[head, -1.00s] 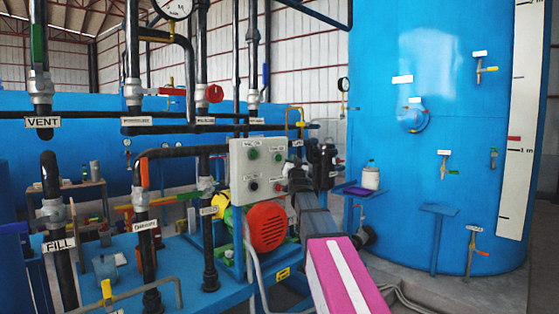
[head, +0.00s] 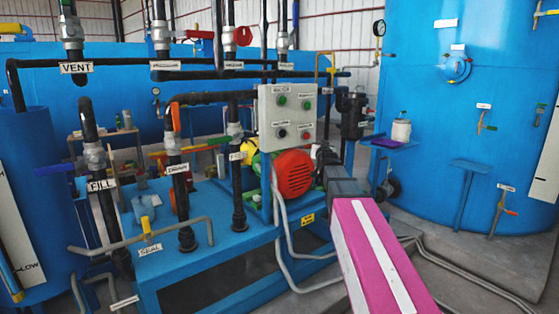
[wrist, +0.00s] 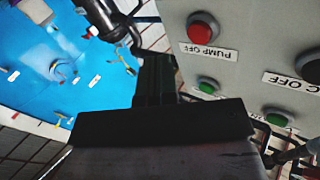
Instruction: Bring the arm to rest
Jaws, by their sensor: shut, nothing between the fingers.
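My arm (head: 372,250), pink with a white stripe, reaches from the bottom of the head view toward the pump. My gripper (wrist: 154,62) is dark and shut in the wrist view, with nothing seen in it. In the head view its tip is hard to make out against the dark pump parts. The grey control box (head: 305,104) stands just left of and beyond the arm's end. In the wrist view the box (wrist: 240,60) is upside down, right of the gripper; a red PUMP OFF button (wrist: 203,27) and a green button (wrist: 208,85) show. I see no contact with them.
An orange-red motor (head: 294,174) and a blue skid (head: 190,262) with black labelled pipes lie left of my arm. A small shelf (head: 388,143) holding a white jar (head: 401,131) and a large blue tank (head: 480,80) stand right. Hoses cross the floor at lower right.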

